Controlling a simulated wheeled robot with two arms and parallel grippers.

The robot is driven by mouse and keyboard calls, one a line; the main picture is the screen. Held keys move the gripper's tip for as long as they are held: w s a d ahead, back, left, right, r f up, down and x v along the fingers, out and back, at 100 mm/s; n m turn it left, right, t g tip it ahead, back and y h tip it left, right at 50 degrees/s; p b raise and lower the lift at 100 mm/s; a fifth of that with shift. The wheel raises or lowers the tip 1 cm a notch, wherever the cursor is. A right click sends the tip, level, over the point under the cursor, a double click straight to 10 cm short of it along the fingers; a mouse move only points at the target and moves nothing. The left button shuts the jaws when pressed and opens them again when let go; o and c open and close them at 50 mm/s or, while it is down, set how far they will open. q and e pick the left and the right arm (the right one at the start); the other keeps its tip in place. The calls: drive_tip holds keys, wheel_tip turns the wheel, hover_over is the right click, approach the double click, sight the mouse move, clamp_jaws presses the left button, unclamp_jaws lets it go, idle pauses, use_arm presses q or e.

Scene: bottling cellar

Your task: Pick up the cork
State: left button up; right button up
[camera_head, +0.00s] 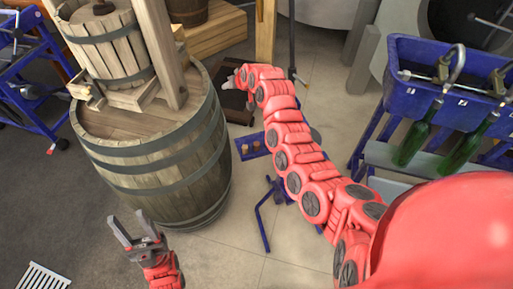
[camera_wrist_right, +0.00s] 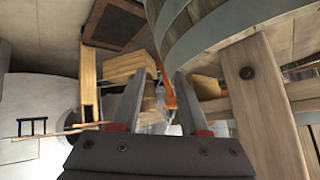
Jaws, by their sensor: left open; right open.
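Small brownish pieces, possibly corks (camera_head: 246,148), sit on a small blue stand (camera_head: 238,155) just right of the large barrel in the head view; they are too small to tell for sure. My left gripper (camera_head: 127,217) is open and empty in front of the barrel, at the lower left. My right arm reaches past the blue stand, and its gripper (camera_head: 229,84) is beyond it, beside the barrel. In the right wrist view the right gripper's fingers (camera_wrist_right: 158,85) are apart. An orange-brown thing (camera_wrist_right: 166,88) shows beyond the gap between them. No cork is clearly visible there.
The large wooden barrel (camera_head: 165,160) carries a wooden press (camera_head: 108,45). A blue bottling trough (camera_head: 430,88) with green bottles (camera_head: 415,140) stands at right. A blue rack (camera_head: 30,80) is at far left. Bare floor (camera_head: 215,255) lies in front of the barrel.

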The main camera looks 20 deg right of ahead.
drive_tip(key=s+d+n+g, duration=0.1)
drive_tip(key=s+n+g, duration=0.1)
drive_tip(key=s+g, duration=0.4)
drive_tip(key=g+h+p, duration=0.2)
drive_tip(key=g, duration=0.1)
hover_over(257, 150)
drive_tip(key=shift+n, duration=0.3)
drive_tip(key=f, duration=1)
drive_tip(key=shift+s+f, duration=0.2)
drive_tip(key=shift+f, duration=0.1)
wheel_tip(257, 150, down, 3)
drive_tip(key=shift+w+a+f, duration=0.1)
drive_tip(key=shift+w+f, duration=0.1)
drive_tip(key=shift+f, duration=0.55)
drive_tip(key=shift+c, duration=0.3)
clamp_jaws()
